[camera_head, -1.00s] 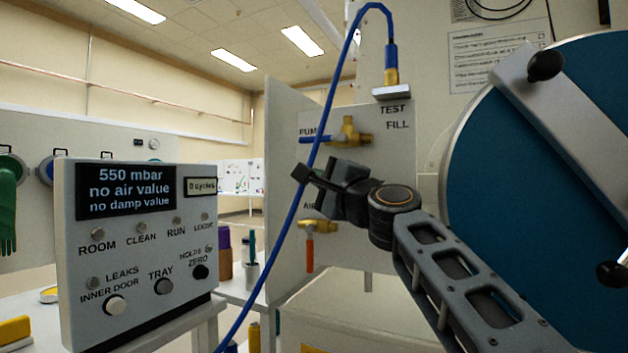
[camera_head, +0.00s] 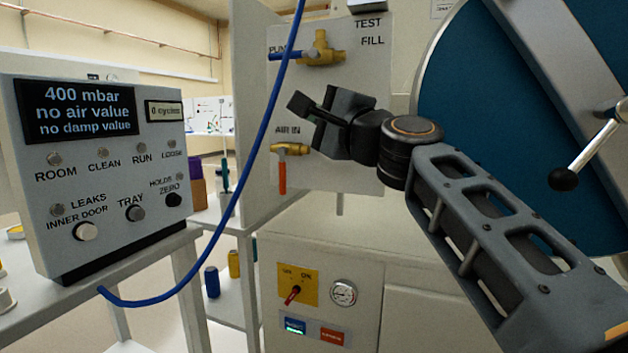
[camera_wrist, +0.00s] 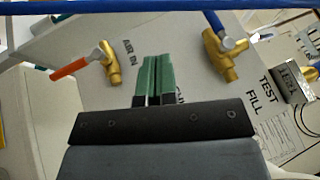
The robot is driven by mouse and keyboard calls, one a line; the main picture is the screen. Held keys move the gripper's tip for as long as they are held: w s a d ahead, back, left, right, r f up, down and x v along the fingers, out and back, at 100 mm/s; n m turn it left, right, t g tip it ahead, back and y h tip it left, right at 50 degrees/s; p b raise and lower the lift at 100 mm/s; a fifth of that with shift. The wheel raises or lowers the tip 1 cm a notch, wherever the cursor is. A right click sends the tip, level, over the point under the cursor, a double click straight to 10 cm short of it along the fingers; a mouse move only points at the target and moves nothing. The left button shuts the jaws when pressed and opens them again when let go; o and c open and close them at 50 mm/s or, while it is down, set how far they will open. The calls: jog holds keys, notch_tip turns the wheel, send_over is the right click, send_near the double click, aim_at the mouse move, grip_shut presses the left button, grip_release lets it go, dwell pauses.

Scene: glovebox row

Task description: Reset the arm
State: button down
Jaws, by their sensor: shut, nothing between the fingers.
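My gripper (camera_head: 308,108) is at the end of my raised arm, in front of the valve panel (camera_head: 355,170) in the head view. In the wrist view my gripper (camera_wrist: 155,75) shows two green fingers close together, shut with nothing between them. The brass pump valve with its blue handle (camera_head: 322,50) is above my gripper. The brass air-in valve with its orange handle (camera_head: 283,165) is below and left of it. Both valves also show in the wrist view, the orange-handled one (camera_wrist: 110,62) left and the blue-handled one (camera_wrist: 222,55) right. My gripper appears apart from both.
A blue hose (camera_head: 262,145) hangs left of my gripper and crosses the top of the wrist view. A control box (camera_head: 95,180) reading 400 mbar stands on the left. A large blue round door (camera_head: 470,110) is at right. A yellow switch plate (camera_head: 298,285) and gauge (camera_head: 343,292) are below.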

jog(key=s+d+f+n+g+h+p, duration=0.5)
jog(key=s+d+p, duration=0.3)
jog(key=p, duration=1)
jog(key=s+d+f+n+g+h+p, duration=0.6)
jog(key=s+d+g+h+p, duration=0.1)
jog(key=p, duration=1.2)
jog(key=shift+s+d+f+g+h, duration=0.2)
jog(key=shift+s+d+g+h, duration=0.1)
jog(key=shift+s+d+h, duration=0.45)
jog(key=shift+w+a, duration=0.1)
jog(key=shift+w, duration=0.05)
